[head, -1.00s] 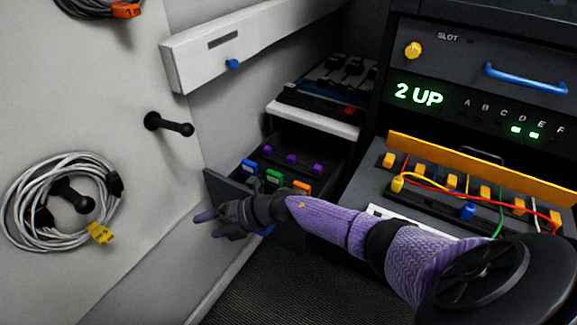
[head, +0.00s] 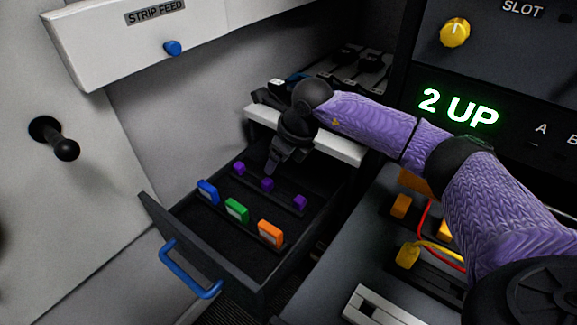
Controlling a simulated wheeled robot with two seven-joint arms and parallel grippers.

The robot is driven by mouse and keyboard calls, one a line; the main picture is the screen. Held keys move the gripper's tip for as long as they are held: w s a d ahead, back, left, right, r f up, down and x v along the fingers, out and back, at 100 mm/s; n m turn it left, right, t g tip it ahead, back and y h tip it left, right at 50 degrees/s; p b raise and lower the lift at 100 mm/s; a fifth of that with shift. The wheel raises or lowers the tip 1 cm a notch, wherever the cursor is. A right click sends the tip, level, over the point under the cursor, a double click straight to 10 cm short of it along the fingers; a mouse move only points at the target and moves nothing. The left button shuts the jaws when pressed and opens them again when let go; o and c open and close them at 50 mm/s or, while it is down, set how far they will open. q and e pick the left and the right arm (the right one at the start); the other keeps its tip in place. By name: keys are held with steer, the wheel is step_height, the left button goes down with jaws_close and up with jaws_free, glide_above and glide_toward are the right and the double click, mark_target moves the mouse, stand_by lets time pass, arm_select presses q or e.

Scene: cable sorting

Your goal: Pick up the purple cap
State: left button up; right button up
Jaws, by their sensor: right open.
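Several small caps sit in the open dark drawer. Three purple caps stand in a row toward its back: the left one (head: 239,168), the middle one (head: 267,184) and the right one (head: 300,202). My right gripper (head: 272,170) points down over the drawer, with its fingertips close to the middle purple cap. It is open, and I see nothing held in it. Whether it touches a cap I cannot tell. My left gripper is not in view.
A blue block (head: 208,192), a green block (head: 237,210) and an orange block (head: 270,233) stand near the drawer's front. The dark drawer (head: 190,232) has a blue handle (head: 188,272). A white ledge (head: 340,150) lies behind my gripper. A panel with cables (head: 430,240) is at right.

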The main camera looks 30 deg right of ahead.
mark_target(267, 181)
steer(key=b+x, duration=0.2)
steer(key=x, duration=0.2)
steer(key=shift+d+f, duration=0.1)
steer(key=shift+d, duration=0.05)
steer(key=shift+w+f+b, duration=0.2)
steer(key=shift+f+b, duration=0.15)
steer(key=shift+b, duration=0.05)
steer(key=b+x, duration=0.3)
steer(key=x, duration=0.2)
steer(key=shift+f+b, duration=0.2)
steer(key=shift+b, duration=0.1)
steer(key=shift+r, duration=0.3)
steer(key=c, duration=0.9)
jaws_close()
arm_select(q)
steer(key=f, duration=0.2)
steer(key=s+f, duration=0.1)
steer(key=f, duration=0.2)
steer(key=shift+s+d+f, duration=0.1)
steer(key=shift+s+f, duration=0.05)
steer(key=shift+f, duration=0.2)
